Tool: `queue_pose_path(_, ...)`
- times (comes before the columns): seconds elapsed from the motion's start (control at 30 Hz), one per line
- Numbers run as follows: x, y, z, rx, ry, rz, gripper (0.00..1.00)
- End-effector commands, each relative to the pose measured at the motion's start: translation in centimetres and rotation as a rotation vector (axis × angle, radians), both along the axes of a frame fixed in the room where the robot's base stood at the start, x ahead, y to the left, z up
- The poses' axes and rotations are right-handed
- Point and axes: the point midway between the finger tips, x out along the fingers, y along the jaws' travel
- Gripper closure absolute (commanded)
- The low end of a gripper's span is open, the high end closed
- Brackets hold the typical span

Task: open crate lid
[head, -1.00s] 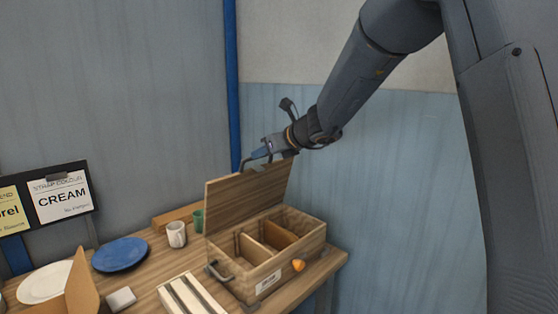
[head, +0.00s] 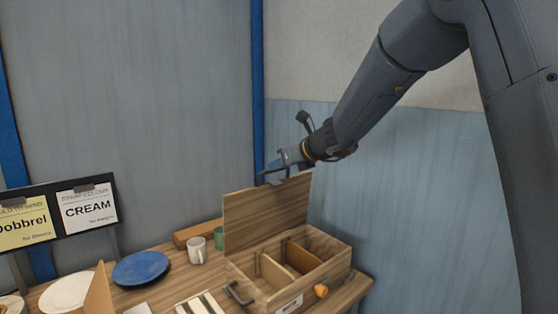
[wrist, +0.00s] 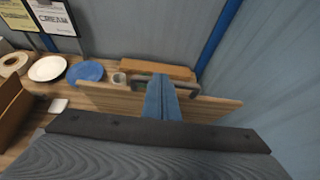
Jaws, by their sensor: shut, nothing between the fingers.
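The wooden crate (head: 318,276) stands on the table with its inside open to view, split by dividers into compartments. Its wooden lid (head: 268,215) stands raised at the back, close to upright. The lid also shows from above in the wrist view (wrist: 215,106). My gripper (head: 266,176) is shut and empty at the lid's top edge.
A white mug (head: 197,250), a green cup (head: 219,238) and a wooden block (head: 196,232) stand left of the lid. A blue plate (head: 141,267) and a white plate (head: 68,291) lie further left. A wall is close behind the table.

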Motion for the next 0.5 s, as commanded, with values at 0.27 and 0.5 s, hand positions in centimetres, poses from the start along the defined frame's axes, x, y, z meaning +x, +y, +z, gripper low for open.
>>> queue_pose_path(0.27, -2.0, -2.3, 0.4, 0.001, -0.001, 0.000, 1.00)
queue_pose_path(0.5, -2.7, -2.8, 5.6, -0.001, -0.005, 0.005, 1.00)
